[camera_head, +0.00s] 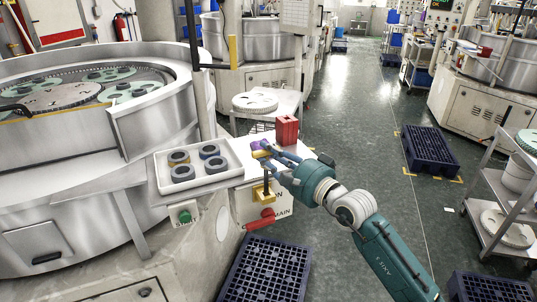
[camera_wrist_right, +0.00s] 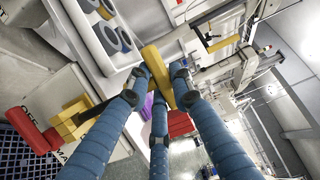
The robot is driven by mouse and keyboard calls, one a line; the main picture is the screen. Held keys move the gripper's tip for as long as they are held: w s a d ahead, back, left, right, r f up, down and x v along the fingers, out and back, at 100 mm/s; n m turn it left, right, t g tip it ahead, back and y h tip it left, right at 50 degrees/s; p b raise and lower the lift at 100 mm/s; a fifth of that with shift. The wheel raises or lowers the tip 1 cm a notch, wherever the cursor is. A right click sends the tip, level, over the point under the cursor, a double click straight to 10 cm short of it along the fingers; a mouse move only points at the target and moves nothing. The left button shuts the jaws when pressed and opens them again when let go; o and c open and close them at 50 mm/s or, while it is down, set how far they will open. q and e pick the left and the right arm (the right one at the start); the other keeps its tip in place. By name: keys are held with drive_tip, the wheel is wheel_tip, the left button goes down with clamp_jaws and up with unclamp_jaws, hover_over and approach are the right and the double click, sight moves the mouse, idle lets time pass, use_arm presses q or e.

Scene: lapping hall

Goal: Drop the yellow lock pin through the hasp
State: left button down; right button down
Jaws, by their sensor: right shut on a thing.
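My right gripper (camera_head: 268,157) is shut on the yellow lock pin (camera_head: 258,154), beside the machine's front ledge. In the right wrist view, the blue fingers close around the pin's yellow bar-shaped handle (camera_wrist_right: 158,76). The pin's dark shaft (camera_head: 266,182) points down to the yellow hasp (camera_head: 259,195) on the white panel. The hasp also shows in the right wrist view (camera_wrist_right: 73,122), with the shaft reaching to it. I cannot tell whether the tip is inside its hole. My left gripper is not in view.
A white tray (camera_head: 152,171) with several dark rings lies left of the gripper. A red block (camera_head: 287,130) and a purple item (camera_head: 258,144) sit close behind it. Below the hasp are a red handle (camera_head: 260,222) and a dark crate (camera_head: 262,270) on the floor.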

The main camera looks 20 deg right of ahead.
drive_tip(key=shift+f+b, duration=1.2)
drive_tip(key=shift+f, duration=0.5)
drive_tip(key=shift+b, duration=0.55)
idle(0.3)
wheel_tip(320, 180, down, 6)
drive_tip(key=b, duration=0.6)
idle(1.9)
drive_tip(key=c, duration=1.5)
unclamp_jaws()
drive_tip(key=shift+o, duration=0.2)
drive_tip(key=v, duration=1.2)
